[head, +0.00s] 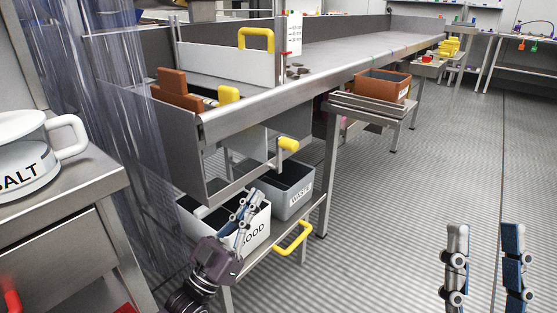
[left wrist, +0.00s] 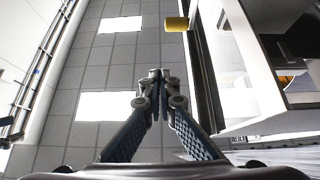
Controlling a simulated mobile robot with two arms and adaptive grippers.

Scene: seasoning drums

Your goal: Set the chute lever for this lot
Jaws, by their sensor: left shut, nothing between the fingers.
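The chute lever, a grey rod with a yellow grip (head: 289,144), sticks out below the front of the metal bench. A yellow cylinder, likely this grip, shows near the top of the left wrist view (left wrist: 177,23). My left gripper (head: 252,194) is shut and empty, below and left of the grip and apart from it. It points up in front of the bin marked GOOD (head: 256,236). The bin marked WASTE (head: 300,197) stands behind it to the right. My right gripper (head: 485,228) is open and empty over the floor at lower right.
The metal bench (head: 330,68) carries a panel with a yellow handle (head: 256,38) and a small card (head: 294,35). A yellow handle (head: 293,238) is on the low bin stand. A SALT container (head: 30,150) stands at left. A brown crate (head: 382,85) stands at right. The right floor is clear.

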